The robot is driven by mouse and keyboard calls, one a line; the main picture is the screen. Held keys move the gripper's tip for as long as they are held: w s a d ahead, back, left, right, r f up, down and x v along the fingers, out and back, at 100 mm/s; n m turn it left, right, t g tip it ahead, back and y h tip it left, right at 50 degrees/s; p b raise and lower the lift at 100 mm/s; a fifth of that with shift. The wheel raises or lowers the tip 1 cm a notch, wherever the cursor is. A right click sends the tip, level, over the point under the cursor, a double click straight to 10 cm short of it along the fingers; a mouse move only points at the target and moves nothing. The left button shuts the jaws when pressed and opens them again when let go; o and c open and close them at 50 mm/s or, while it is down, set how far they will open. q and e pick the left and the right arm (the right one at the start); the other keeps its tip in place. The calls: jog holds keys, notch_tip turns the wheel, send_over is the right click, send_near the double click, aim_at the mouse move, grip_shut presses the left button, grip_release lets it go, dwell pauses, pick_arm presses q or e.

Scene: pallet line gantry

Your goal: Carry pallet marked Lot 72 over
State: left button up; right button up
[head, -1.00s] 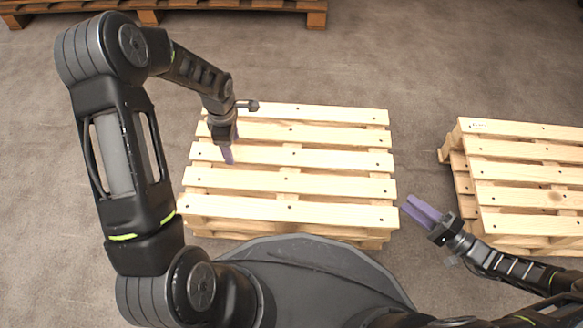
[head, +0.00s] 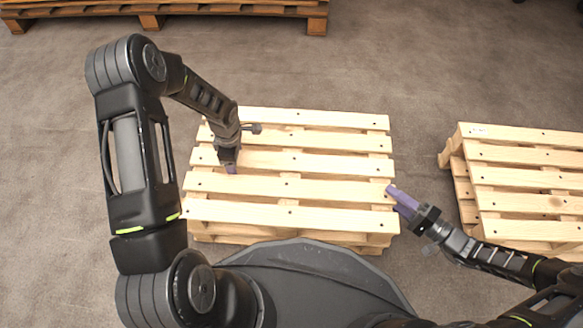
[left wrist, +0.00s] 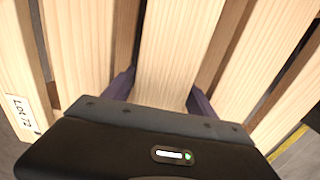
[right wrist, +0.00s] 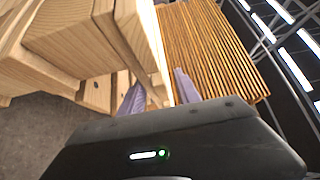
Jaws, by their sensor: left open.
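The pale wooden pallet (head: 290,188) lies flat on the floor in front of me. My left gripper (head: 230,170) is over the pallet's left part. Its fingers are open, one on each side of a slat; how deep they reach is unclear. My right gripper (head: 394,200) is at the pallet's right edge. In the right wrist view its fingers (right wrist: 160,88) are apart, with a board edge between them; contact cannot be told.
A second pale pallet stack (head: 520,185) stands to the right, with a small unreadable label. A brown pallet (head: 230,8) lies at the back left. Grey floor (head: 400,60) is clear behind the pallet. My base is close to its near edge.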

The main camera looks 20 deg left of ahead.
pick_arm(q)
jog(key=shift+f, duration=0.35)
pick_arm(e)
jog(key=shift+w+a, duration=0.15)
jog(key=shift+a, duration=0.2)
pick_arm(q)
jog(key=shift+c, duration=0.3)
pick_arm(e)
jog(key=shift+c, duration=0.2)
pick_arm(q)
jog(key=c, duration=0.7)
pick_arm(e)
jog(key=c, duration=0.8)
pick_arm(q)
grip_shut()
pick_arm(e)
grip_shut()
pick_arm(q)
jog(key=shift+w+r, duration=0.1)
